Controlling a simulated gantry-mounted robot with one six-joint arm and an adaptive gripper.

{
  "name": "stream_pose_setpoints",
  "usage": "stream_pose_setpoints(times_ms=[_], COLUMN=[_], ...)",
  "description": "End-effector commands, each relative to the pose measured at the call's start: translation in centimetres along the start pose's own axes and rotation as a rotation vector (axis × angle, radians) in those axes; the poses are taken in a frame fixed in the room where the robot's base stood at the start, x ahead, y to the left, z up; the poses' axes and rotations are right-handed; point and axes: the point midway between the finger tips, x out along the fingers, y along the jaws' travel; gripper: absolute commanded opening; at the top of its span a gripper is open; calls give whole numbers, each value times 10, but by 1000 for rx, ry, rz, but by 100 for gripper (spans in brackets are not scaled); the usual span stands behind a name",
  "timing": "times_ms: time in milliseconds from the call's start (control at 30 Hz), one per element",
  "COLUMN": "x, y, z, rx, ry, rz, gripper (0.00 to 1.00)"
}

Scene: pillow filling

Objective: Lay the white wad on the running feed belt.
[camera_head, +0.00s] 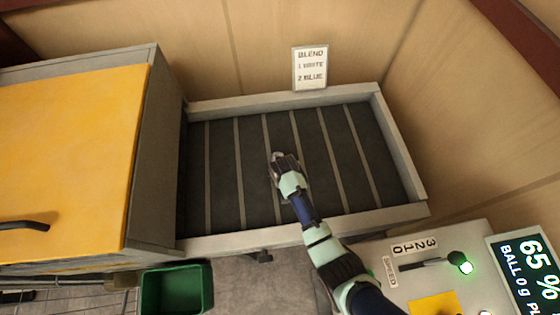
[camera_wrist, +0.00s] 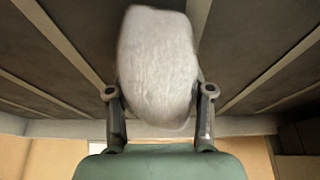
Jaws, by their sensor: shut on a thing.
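The white wad (camera_wrist: 157,68) is a pale, fuzzy, rounded lump between the two fingers of my gripper (camera_wrist: 158,95) in the wrist view. My gripper is shut on it. The feed belt (camera_head: 225,185) is dark with light cross strips and lies in a pale-framed tray in the head view. My gripper (camera_head: 283,160) is over the middle of the belt there, and only a small pale bit of the wad (camera_head: 278,155) shows at its tip. I cannot tell whether the wad touches the belt.
A yellow-topped cabinet (camera_head: 70,150) stands left of the belt. A green bin (camera_head: 177,288) is below it. A control panel with a lit green lever knob (camera_head: 460,262) and a display (camera_head: 530,270) is at the lower right. A sign (camera_head: 310,68) reading BLEND, 1 WHITE, 2 BLUE hangs behind the belt.

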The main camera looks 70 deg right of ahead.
Motion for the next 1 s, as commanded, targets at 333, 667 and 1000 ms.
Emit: stream_pose_setpoints(times_ms=[333, 667, 1000], x=[2, -4, -82], y=[0, 0, 0], z=[1, -2, -6], rx=[0, 0, 0], ry=[0, 1, 4], rz=[0, 0, -1], gripper=[76, 76, 76])
